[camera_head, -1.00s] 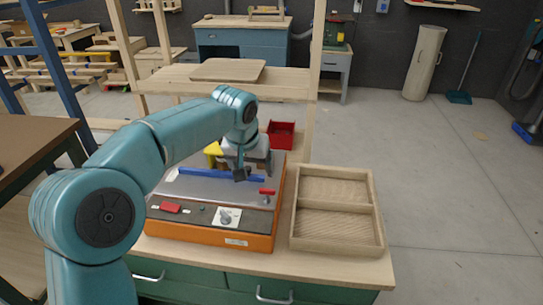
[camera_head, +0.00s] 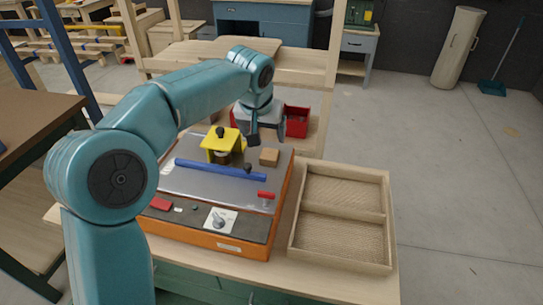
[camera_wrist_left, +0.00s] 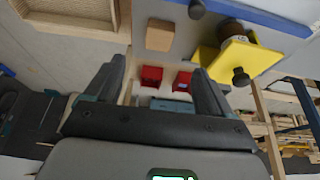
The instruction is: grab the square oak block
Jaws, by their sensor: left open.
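The square oak block (camera_head: 269,157) is a small light-brown cube. It sits on the grey top of the orange-sided machine (camera_head: 215,244), right of a yellow fixture (camera_head: 222,145) and beyond the blue bar (camera_head: 220,170). My left gripper (camera_head: 268,136) is open and empty, just beyond and above the block in the head view. In the left wrist view the block (camera_wrist_left: 160,35) lies ahead of the open fingers (camera_wrist_left: 157,68), roughly in line with the gap between them and apart from them. My right gripper is in neither view.
A two-compartment wooden tray (camera_head: 385,225) stands right of the machine and looks empty. A red bin (camera_head: 297,121) stands behind the gripper. The blue bar and the yellow fixture with its dark knob rise close to the block. A wooden frame (camera_head: 333,75) stands behind.

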